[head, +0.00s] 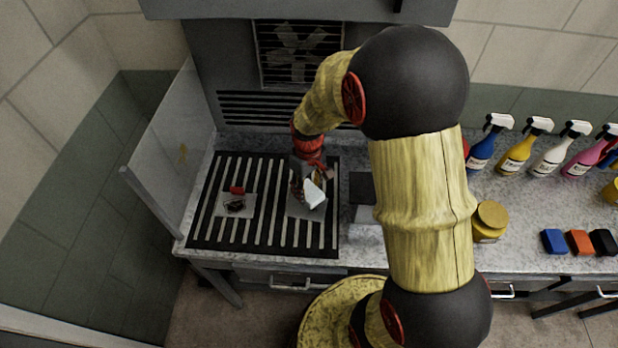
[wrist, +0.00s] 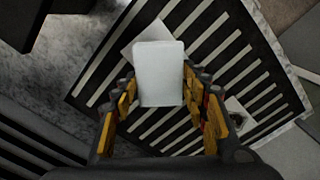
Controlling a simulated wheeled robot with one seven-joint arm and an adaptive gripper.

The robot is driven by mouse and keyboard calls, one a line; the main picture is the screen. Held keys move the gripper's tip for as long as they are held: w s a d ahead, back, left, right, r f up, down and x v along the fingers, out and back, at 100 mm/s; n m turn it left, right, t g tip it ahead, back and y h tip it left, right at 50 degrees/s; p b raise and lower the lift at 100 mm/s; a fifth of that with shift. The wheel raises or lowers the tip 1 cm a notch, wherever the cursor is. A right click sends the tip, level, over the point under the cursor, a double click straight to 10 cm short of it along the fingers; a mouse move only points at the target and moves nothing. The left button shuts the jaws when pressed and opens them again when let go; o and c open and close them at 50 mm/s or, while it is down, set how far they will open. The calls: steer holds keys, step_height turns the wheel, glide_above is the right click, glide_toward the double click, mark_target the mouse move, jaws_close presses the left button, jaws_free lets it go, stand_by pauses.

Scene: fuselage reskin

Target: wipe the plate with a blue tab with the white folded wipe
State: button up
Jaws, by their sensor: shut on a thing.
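My gripper (head: 311,176) is shut on the white folded wipe (head: 314,195). In the wrist view the wipe (wrist: 160,72) stands between the fingers of my gripper (wrist: 159,88). The wipe is over a light grey plate (head: 303,211) on the right part of the slatted bench; that plate also shows in the wrist view (wrist: 144,36), partly behind the wipe. I cannot tell whether the wipe touches it. No blue tab shows on this plate; my gripper and the wipe hide part of it. A second plate (head: 248,202) to the left has a red tab (head: 237,190) and a dark stain.
The black slatted grate (head: 270,236) bears both plates. A clear upright panel (head: 165,150) stands at its left. A yellow jar (head: 490,222), coloured blocks (head: 579,242) and several spray bottles (head: 550,155) are on the counter to the right.

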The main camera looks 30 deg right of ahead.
steer(key=shift+s+a+f+b, duration=0.15)
steer(key=shift+f+b, duration=0.15)
steer(key=shift+f, duration=0.15)
step_height(320, 180, down, 4)
steer(key=b, duration=0.3)
steer(key=shift+s+f, duration=0.15)
steer(key=shift+f, duration=0.35)
steer(key=c, duration=0.5)
